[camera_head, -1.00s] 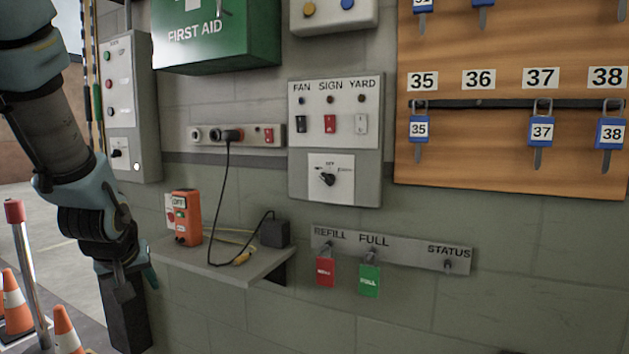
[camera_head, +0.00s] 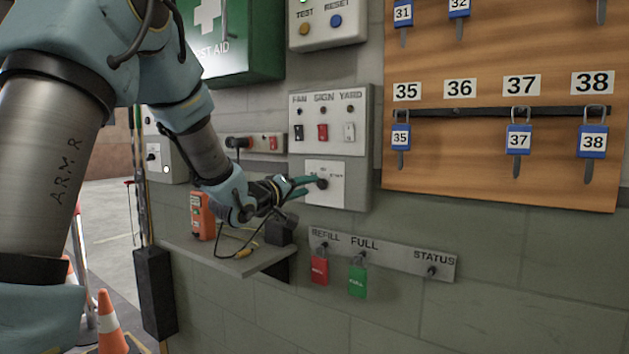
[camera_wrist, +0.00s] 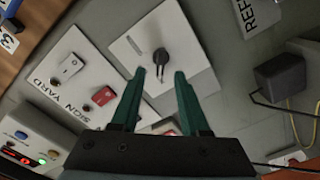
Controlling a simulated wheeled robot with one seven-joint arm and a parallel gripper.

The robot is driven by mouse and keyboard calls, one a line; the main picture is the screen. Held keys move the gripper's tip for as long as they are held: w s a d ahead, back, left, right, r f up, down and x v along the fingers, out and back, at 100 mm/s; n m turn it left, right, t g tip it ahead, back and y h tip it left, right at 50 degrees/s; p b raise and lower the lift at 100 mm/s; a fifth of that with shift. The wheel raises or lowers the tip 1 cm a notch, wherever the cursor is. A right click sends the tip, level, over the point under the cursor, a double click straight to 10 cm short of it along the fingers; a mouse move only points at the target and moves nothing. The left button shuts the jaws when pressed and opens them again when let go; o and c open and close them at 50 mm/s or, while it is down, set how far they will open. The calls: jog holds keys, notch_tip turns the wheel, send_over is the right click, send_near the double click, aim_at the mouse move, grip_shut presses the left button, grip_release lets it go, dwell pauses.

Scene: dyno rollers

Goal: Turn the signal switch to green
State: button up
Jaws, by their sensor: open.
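A black rotary knob (camera_head: 322,184) sits on a white plate low on the grey FAN, SIGN and YARD panel (camera_head: 362,170). Its small lettering is too blurred to read. In the wrist view the knob (camera_wrist: 160,58) lies just beyond and between the green fingertips. My gripper (camera_head: 310,184) is open and reaches the knob from the left; I cannot tell whether it touches. Another grey box (camera_head: 170,166) at the left carries a second black knob (camera_head: 152,156); my arm hides much of that box. No readable label marks either knob as the signal switch.
Below my gripper, a shelf (camera_head: 205,252) holds an orange device (camera_head: 201,216), a black adapter (camera_head: 281,230) and cables. A rail with red (camera_head: 319,270) and green tags (camera_head: 357,281) is at lower right. A key board (camera_head: 440,140) hangs to the right.

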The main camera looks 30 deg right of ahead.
aim_at(320, 183)
jog(key=shift+p+x, duration=0.55)
jog(key=shift+x, duration=1.7)
grip_shut()
